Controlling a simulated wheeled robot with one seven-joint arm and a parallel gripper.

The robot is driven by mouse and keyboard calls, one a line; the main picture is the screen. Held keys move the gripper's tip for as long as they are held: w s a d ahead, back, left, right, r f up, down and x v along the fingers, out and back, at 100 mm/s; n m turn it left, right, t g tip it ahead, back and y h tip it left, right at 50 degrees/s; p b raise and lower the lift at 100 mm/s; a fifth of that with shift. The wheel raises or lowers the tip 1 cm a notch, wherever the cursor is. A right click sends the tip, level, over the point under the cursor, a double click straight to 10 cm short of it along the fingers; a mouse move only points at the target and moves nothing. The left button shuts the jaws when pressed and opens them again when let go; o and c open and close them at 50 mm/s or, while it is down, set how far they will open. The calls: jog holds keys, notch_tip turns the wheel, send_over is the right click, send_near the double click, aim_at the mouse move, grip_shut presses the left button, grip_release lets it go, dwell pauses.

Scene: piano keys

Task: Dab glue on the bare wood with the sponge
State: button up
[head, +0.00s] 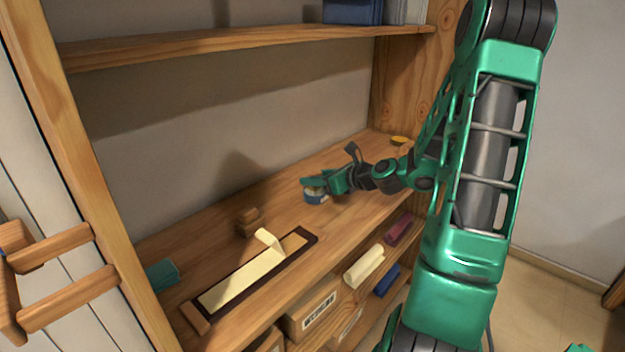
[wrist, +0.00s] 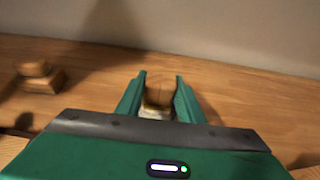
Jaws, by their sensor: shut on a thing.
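My gripper (head: 314,184) is over the far middle of the wooden bench, its fingers pointing left and down. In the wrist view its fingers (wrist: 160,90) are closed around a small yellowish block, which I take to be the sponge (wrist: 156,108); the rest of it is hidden. A dark-edged frame (head: 213,311) holds pale keys (head: 243,284). A tan bare-wood patch (head: 294,243) shows at its right end, beside a raised pale strip (head: 268,240).
A small wooden block (head: 249,221) sits behind the frame. An upper shelf (head: 220,42) overhangs. Boxes (head: 312,306) and rolls (head: 363,267) fill the shelf below.

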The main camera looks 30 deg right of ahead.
aim_at(315, 172)
jog(key=shift+f, duration=0.1)
dwell(0.3)
jog(key=shift+r, duration=3.55)
